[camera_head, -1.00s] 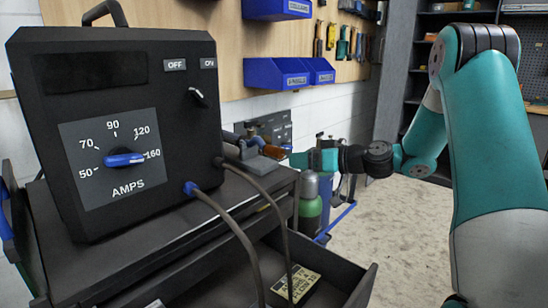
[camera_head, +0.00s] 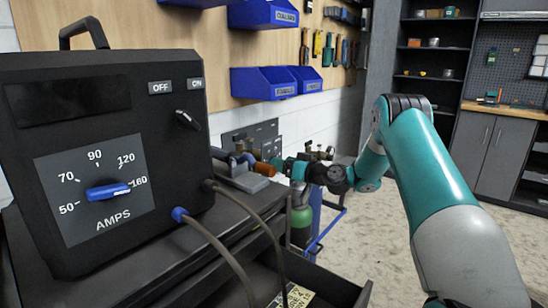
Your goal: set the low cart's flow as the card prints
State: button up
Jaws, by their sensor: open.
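My gripper (camera_head: 280,164) is at the end of the teal arm, pointing left at the back of the bench top, close to an orange cylindrical part (camera_head: 264,169). It is small here, and I cannot tell whether it touches that part. A gas bottle with a green body (camera_head: 301,222) stands behind the bench, beside a blue cart frame (camera_head: 325,232). Brass-coloured fittings (camera_head: 318,152) show above it, partly hidden by my wrist; no flow reading is legible. A pale printed card or label (camera_head: 293,297) lies in the open drawer, cut by the frame's lower edge.
Blue bins (camera_head: 275,82) and tools hang on the wall. Pale floor (camera_head: 395,240) is clear to the right.

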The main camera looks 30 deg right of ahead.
jog(key=shift+x, duration=2.15)
jog(key=c, duration=0.9)
jog(key=shift+m, duration=1.5)
jog(key=shift+d, duration=0.1)
jog(key=o, duration=0.9)
